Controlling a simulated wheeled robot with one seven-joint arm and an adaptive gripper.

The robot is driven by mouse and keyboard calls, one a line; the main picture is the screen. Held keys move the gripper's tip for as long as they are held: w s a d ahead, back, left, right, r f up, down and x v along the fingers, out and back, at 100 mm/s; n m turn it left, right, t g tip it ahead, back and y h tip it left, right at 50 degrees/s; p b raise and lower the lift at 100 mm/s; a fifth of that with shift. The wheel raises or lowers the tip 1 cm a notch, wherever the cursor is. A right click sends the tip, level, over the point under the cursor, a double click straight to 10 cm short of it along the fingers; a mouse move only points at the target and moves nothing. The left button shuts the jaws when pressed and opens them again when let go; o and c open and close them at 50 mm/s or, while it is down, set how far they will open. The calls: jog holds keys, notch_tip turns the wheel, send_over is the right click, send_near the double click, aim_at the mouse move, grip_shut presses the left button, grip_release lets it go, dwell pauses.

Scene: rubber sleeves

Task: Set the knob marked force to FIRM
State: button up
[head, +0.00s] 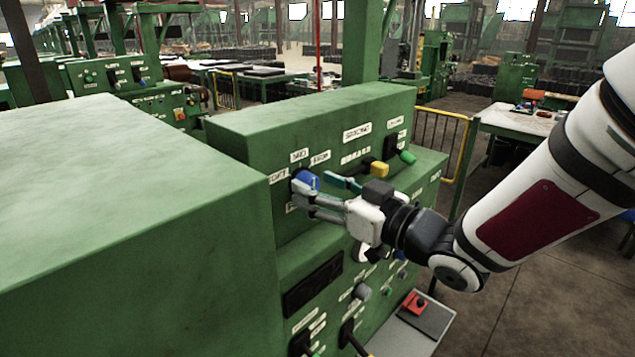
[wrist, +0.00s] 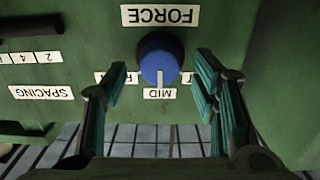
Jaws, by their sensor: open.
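The blue force knob (head: 309,180) sits on the sloped green panel, and it also shows in the wrist view (wrist: 160,58). Its white pointer line faces the MID label (wrist: 160,94). The wrist view shows the panel upside down, with the FORCE label (wrist: 160,15) above the knob. The FIRM label (head: 320,158) is to the knob's right in the head view; my finger partly covers it in the wrist view. My gripper (wrist: 163,80) is open, one finger on each side of the knob, with visible gaps. I cannot tell whether its tips reach the knob's depth.
A yellow knob (head: 379,169) and a green-tipped lever (head: 407,157) stand right of the force knob. Lower on the machine are a grey knob (head: 362,292) and black-handled levers. A large green housing (head: 130,220) fills the left foreground.

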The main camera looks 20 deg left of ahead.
jog(key=shift+x, duration=0.9)
jog(key=c, duration=1.2)
jog(key=shift+o, duration=0.2)
jog(key=shift+m, duration=0.5)
jog(key=m+p, duration=0.1)
jog(key=m, duration=0.3)
jog(key=shift+d+m, duration=0.1)
jog(key=shift+m, duration=0.2)
jog(key=m+p, duration=0.1)
jog(key=m, duration=0.3)
jog(key=shift+w+p, duration=0.15)
jog(key=shift+p, duration=0.15)
jog(key=shift+m, duration=0.3)
